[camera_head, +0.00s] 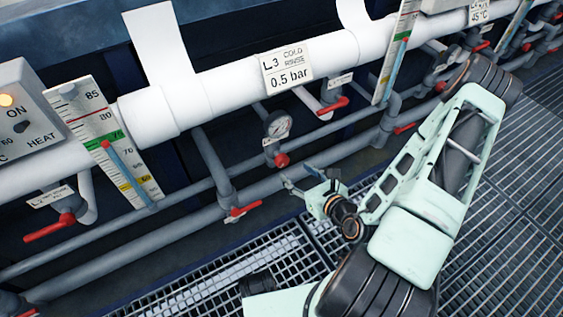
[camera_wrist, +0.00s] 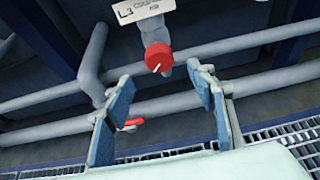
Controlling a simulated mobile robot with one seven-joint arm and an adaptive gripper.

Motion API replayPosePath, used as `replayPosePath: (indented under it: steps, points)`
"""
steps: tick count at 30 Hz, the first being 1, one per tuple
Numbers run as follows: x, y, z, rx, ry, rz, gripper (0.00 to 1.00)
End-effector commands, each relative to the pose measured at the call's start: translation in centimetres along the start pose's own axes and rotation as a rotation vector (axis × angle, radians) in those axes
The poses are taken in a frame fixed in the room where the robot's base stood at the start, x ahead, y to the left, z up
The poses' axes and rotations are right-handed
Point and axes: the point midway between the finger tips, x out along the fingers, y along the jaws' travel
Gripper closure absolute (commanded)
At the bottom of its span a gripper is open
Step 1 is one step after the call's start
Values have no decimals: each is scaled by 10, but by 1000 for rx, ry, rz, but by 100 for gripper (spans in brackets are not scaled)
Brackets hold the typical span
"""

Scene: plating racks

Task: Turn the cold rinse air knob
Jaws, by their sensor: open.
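The cold rinse air knob (camera_head: 281,160) is a small round red knob below a round pressure gauge (camera_head: 277,125), under the L3 cold rinse 0.5 bar sign (camera_head: 287,72). In the wrist view the red knob (camera_wrist: 158,57) shows a small pale mark on its face, and a partly cut-off L3 label (camera_wrist: 140,10) is above it. My gripper (camera_head: 301,178) is open and empty, just below and right of the knob in the head view. In the wrist view the knob appears just beyond and between the blue-padded fingertips of my gripper (camera_wrist: 161,76), apart from both.
A red lever valve (camera_head: 242,210) sits lower left of my gripper, and another red lever (camera_head: 333,105) is upper right of the knob. Grey pipes (camera_head: 215,165) run behind and beside the knob. A white main pipe (camera_head: 220,85) crosses above. Metal grating (camera_head: 300,240) covers the floor.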

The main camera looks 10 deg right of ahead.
Motion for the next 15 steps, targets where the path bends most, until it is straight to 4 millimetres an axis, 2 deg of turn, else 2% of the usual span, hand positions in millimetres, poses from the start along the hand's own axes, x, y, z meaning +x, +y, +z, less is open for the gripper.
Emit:
replayPosePath:
  steps: [9,15]
  points:
    - [60,1,-2,-3,-4,5,49]
    - [89,1,-1,-3,-3,5,49]
